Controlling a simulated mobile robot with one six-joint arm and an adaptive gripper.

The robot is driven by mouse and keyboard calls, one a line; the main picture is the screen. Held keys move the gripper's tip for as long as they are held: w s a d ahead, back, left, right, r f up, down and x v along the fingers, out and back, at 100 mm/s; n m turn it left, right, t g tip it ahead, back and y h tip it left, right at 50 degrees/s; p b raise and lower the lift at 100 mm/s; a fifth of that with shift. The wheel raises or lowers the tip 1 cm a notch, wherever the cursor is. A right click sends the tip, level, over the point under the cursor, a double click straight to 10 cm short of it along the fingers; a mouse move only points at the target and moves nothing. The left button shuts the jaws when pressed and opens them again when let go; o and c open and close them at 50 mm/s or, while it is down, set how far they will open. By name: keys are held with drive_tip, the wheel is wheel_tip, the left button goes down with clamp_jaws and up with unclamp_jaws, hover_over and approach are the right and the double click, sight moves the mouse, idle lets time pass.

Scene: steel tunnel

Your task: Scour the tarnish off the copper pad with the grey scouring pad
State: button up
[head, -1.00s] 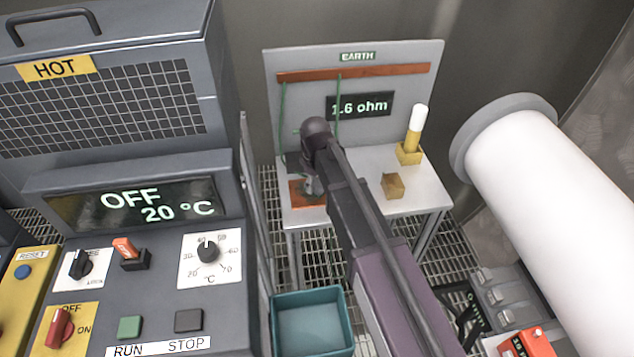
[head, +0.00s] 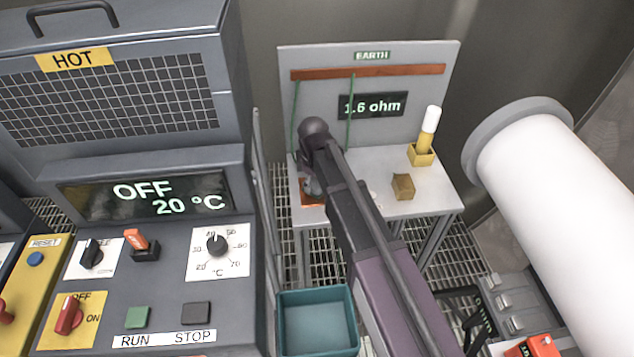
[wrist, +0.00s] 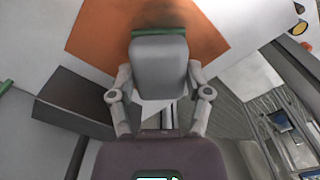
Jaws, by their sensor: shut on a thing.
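The orange copper pad (head: 309,198) lies at the front left corner of the white bench, partly hidden by my arm. In the wrist view the copper pad (wrist: 100,35) shows wide, with a dark, smudged tarnish patch at the top middle. My gripper (wrist: 162,75) is shut on the grey scouring pad (wrist: 160,65), a grey block with a green strip along its far edge. The block is over the copper pad's near part, just short of the dark patch in the picture. Whether it touches the copper cannot be told. In the head view my gripper (head: 314,182) is mostly hidden.
The bench backboard (head: 430,75) carries a copper bar, green wires and a display (head: 371,105) reading 1.6 ohm. A yellow holder (head: 422,155) with a white-topped stick and a small brown block (head: 403,187) stand right. A teal bin (head: 317,322) is in front; a heater cabinet stands left.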

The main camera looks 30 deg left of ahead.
sight(301, 187)
drive_tip(key=shift+s+a, duration=0.1)
drive_tip(key=shift+a, duration=0.05)
drive_tip(key=shift+s+a, duration=0.45)
drive_tip(key=shift+a, duration=0.25)
drive_tip(key=shift+s+a, duration=0.4)
drive_tip(key=shift+a, duration=0.3)
drive_tip(key=shift+w+a, duration=0.1)
drive_tip(key=shift+w+a, duration=0.35)
drive_tip(key=shift+w, duration=0.25)
drive_tip(key=shift+f, duration=0.1)
drive_tip(key=shift+w+d, duration=0.5)
drive_tip(key=shift+d, duration=0.25)
drive_tip(key=shift+w+d, duration=0.5)
drive_tip(key=shift+d, duration=0.25)
drive_tip(key=shift+d, duration=0.1)
drive_tip(key=shift+w+d, duration=0.45)
drive_tip(key=shift+d, duration=0.3)
drive_tip(key=shift+w+d, duration=0.45)
drive_tip(key=shift+d, duration=0.25)
